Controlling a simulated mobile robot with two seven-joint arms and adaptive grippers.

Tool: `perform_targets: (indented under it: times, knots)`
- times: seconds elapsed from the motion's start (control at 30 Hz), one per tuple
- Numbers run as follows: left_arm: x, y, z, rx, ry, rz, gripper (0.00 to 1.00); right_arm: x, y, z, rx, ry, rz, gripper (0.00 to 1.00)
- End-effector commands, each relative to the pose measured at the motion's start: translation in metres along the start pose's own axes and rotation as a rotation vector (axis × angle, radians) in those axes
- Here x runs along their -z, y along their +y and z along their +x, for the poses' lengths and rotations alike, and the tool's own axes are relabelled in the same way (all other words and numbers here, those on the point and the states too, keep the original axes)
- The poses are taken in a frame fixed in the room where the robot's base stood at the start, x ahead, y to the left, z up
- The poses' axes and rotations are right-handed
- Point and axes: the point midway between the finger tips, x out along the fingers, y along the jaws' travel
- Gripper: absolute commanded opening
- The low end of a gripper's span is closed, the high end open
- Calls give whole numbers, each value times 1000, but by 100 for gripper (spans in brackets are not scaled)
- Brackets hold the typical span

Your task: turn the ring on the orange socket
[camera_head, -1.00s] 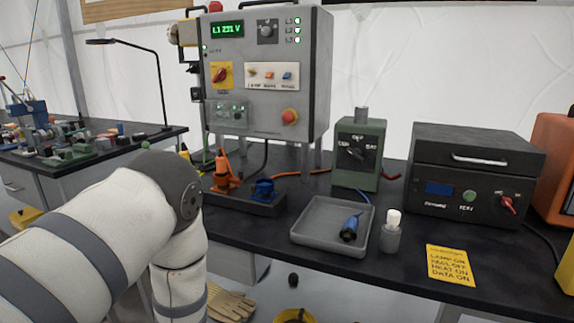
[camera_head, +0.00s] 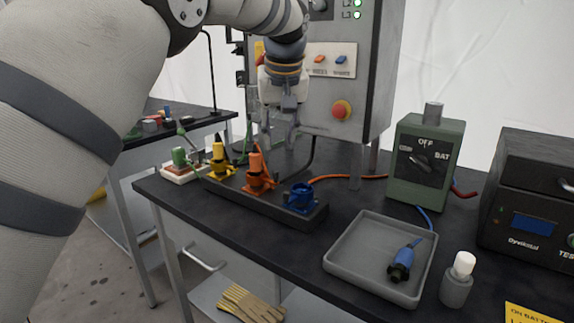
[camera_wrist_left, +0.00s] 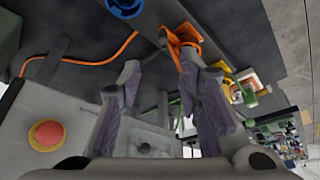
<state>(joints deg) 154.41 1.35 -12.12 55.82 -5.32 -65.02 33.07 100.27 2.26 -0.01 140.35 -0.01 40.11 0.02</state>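The orange socket (camera_head: 258,180) stands on a dark strip on the bench, between a yellow socket (camera_head: 218,163) and a blue socket (camera_head: 301,197). An orange plug or handle rises from it; its ring is too small to make out. My left gripper (camera_head: 281,138) hangs just above and behind the orange socket, fingers down, not touching it. In the left wrist view my left gripper (camera_wrist_left: 158,66) is open and empty, and the orange socket (camera_wrist_left: 183,38) shows beyond the right fingertip, partly hidden by it. My right gripper is not in view.
The grey control panel (camera_head: 358,85) with a red button stands close behind my left gripper. A green switch box (camera_head: 420,160), a grey tray (camera_head: 345,262) with a blue connector (camera_head: 402,262) and a small bottle (camera_head: 458,280) are to the right. An orange cable (camera_head: 345,177) crosses the bench.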

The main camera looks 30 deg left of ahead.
Motion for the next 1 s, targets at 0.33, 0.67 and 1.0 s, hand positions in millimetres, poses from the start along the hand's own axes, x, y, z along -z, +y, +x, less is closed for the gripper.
perform_targets:
  times: [0.33, 0.67, 1.0]
  knots:
    - [-2, 0, 89, 3, -7, 3, 32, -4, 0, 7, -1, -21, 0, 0]
    - [-1, 0, 110, 0, -3, 2, 32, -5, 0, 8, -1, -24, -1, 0]
    - [-1, 0, 110, 0, -2, 2, 0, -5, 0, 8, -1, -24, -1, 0]
